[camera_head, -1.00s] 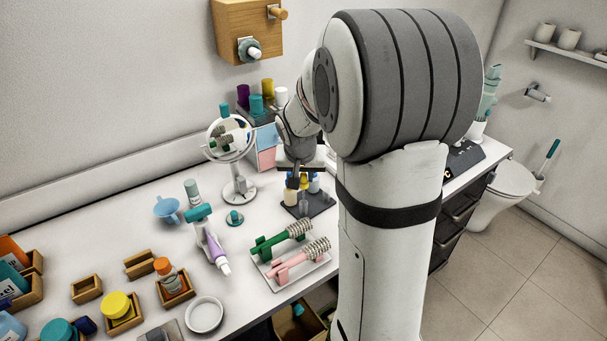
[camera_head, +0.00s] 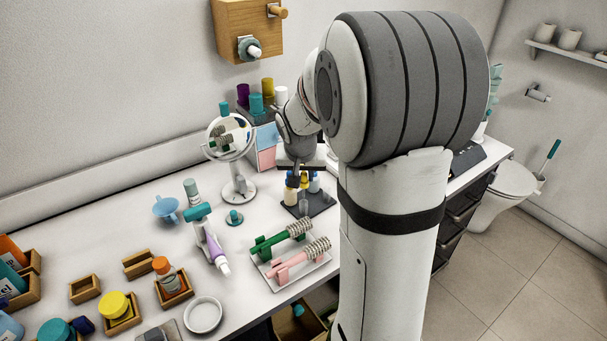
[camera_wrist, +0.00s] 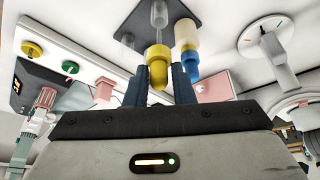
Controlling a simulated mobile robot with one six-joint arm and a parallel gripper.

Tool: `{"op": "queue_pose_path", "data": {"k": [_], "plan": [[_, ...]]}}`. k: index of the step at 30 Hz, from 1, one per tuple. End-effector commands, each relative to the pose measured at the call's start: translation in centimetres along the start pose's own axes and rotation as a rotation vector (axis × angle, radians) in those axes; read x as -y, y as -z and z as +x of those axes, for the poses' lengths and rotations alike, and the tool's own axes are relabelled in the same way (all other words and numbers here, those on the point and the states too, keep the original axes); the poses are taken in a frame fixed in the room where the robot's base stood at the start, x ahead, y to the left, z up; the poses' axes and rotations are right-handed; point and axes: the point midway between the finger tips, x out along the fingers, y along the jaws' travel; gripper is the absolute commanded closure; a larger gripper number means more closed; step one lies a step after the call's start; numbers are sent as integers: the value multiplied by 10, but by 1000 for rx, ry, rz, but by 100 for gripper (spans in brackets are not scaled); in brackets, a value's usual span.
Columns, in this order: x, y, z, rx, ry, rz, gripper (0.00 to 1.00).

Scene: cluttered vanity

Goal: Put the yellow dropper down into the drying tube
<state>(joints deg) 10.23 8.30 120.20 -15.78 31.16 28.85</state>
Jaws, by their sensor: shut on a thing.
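My gripper (camera_wrist: 159,80) is shut on the yellow dropper (camera_wrist: 158,68), with one dark blue finger on each side of its yellow bulb. In the head view my gripper (camera_head: 295,178) is over the dark stand, partly hidden by my wrist, and the dropper cannot be made out clearly. The clear drying tube (camera_head: 304,208) stands at the stand's front. Where the dropper's tip lies relative to the tube's mouth cannot be told.
A round mirror (camera_head: 231,140) stands to the left. A white tray with green and pink brushes (camera_head: 288,275) lies in front.

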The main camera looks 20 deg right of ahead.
Motion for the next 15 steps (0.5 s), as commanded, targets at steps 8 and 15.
{"op": "queue_pose_path", "data": {"k": [8,15], "plan": [[0,0,1,0,0,0,100],[0,-3,7,0,0,0,100]]}}
